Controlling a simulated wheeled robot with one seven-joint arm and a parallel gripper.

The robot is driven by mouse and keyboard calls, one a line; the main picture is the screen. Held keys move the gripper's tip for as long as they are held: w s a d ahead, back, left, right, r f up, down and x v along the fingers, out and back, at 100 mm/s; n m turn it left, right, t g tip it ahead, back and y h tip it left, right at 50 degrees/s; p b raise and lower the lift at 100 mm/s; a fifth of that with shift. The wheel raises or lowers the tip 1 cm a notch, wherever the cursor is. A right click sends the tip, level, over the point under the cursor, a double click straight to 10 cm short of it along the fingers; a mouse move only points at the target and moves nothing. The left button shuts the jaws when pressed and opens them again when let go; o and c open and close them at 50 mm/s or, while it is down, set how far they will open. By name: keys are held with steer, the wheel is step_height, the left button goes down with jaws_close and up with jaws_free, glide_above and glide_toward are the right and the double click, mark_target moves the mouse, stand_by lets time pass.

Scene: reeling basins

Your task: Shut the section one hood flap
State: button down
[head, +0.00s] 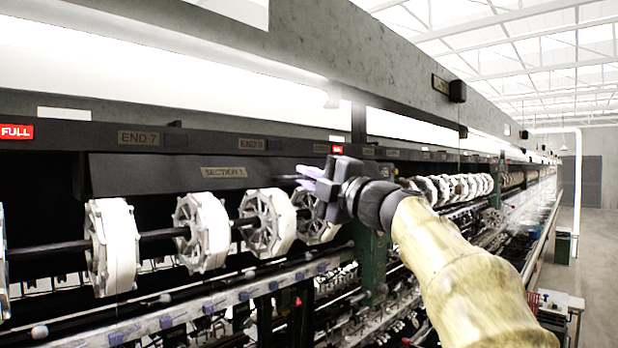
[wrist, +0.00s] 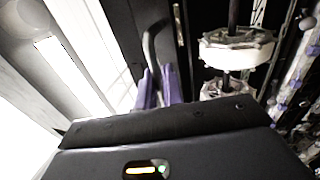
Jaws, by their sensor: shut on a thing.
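The section one hood flap (head: 140,174) is a long dark panel with a "SECTION 1" label, below the END label rail in the head view. It slopes outward above the white reels. My gripper (head: 306,179) is at the flap's right end. In the wrist view, the two purple fingers (wrist: 158,88) are shut on a dark curved handle (wrist: 150,45) beside a dark panel, which I take as the flap's handle. The exact contact at the fingertips is partly hidden by the gripper body.
White spoked reels (head: 203,232) stand on a dark shaft just below the flap, close under my gripper. A green machine post (head: 370,262) stands below my arm. A concrete beam (head: 300,45) runs above. The aisle (head: 592,255) at the right is open.

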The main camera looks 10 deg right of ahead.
steer(key=shift+f, duration=0.1)
steer(key=shift+w+a+f+b, duration=0.45)
steer(key=shift+w+f+b, duration=0.1)
steer(key=shift+f, duration=0.25)
steer(key=shift+w+a+f, duration=0.5)
steer(key=shift+w+f, duration=0.15)
steer(key=shift+w, duration=0.05)
steer(key=c, duration=1.6)
jaws_free()
steer(key=shift+c, duration=0.2)
steer(key=shift+w+a, duration=0.1)
steer(key=shift+w, duration=0.05)
